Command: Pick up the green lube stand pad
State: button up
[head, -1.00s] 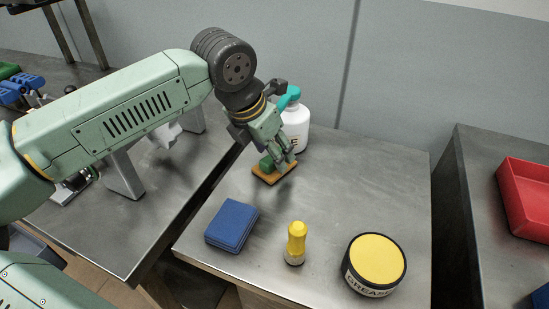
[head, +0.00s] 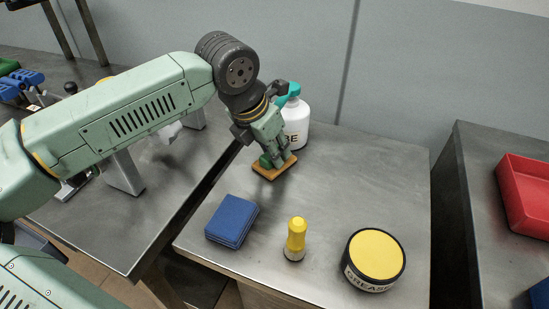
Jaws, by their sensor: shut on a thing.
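The lube stand pad has an orange-brown flat base (head: 276,173) and a green grip (head: 265,160) on top. It is on the metal table, toward the back left; I see no clear gap under it. My gripper (head: 279,158) points down over it and is shut on the green grip. The fingers hide part of the grip and the base's far side.
A white bottle with a teal cap (head: 296,120) stands close behind my gripper. A blue block (head: 232,221), a yellow-topped bottle (head: 296,238) and a grease tin (head: 375,258) stand nearer. A red tray (head: 525,195) is on the right table. The table's right middle is clear.

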grip_shut()
jog(key=shift+s+a+r, duration=0.3)
jog(key=shift+a+r, duration=0.05)
jog(key=shift+r, duration=0.1)
jog(key=s+a+r+b, duration=0.3)
jog(key=s+a+r, duration=0.4)
jog(key=s+a, duration=0.2)
jog(key=shift+s, duration=0.35)
jog(key=shift+o, duration=2)
grip_release()
jog(key=shift+d, duration=0.1)
jog(key=c, duration=0.5)
